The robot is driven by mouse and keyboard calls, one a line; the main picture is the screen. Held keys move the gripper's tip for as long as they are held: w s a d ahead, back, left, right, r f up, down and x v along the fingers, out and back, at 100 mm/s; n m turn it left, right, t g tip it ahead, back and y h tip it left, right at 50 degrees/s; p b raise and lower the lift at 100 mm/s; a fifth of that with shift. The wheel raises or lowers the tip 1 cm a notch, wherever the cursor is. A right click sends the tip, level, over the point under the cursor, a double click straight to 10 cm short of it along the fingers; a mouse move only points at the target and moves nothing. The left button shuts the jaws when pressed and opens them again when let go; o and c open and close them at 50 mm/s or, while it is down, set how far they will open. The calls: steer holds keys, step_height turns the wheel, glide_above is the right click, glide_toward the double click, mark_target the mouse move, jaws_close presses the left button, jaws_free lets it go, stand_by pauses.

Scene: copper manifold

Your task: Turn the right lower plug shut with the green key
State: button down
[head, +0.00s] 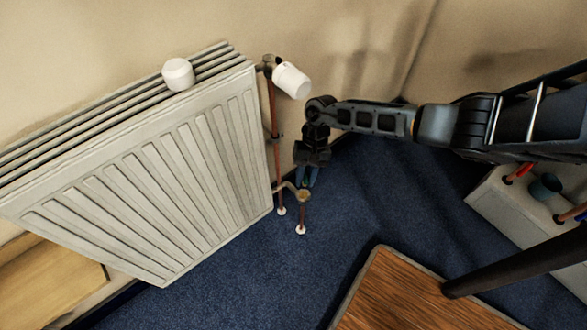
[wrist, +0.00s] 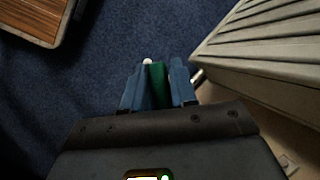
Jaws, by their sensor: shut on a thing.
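My gripper (head: 307,178) points down beside the lower right corner of the radiator (head: 190,180). In the wrist view its two blue fingers (wrist: 158,80) are shut on the green key (wrist: 157,88), which stands between them. Only a small bit of green shows between the fingertips in the head view. A brass fitting (head: 304,195), which looks like the right lower plug, sits just below the fingertips at the radiator's lower pipe. I cannot tell whether the key touches it. In the wrist view the fingers hide the plug.
Copper pipes (head: 274,130) run down to white floor collars (head: 300,230). White knobs (head: 291,80) sit higher up. A wooden table top (head: 410,295) stands at the front, and a grey box (head: 500,205) with coloured handles is at the right. Blue carpet lies between.

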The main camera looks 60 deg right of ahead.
steer(key=shift+f, duration=0.2)
steer(key=shift+f+b, duration=2.3)
steer(key=shift+b, duration=0.3)
steer(key=shift+f+p, duration=0.15)
steer(key=shift+p, duration=0.15)
steer(key=shift+f+b, duration=0.7)
steer(key=shift+f, duration=0.25)
steer(key=shift+r+p, duration=0.1)
steer(key=shift+p, duration=0.2)
steer(key=shift+m, duration=0.4)
steer(key=shift+w+a+m+t+p, duration=0.15)
steer(key=shift+m+t+p, duration=0.25)
steer(key=shift+m+p, duration=0.4)
steer(key=shift+f, duration=0.2)
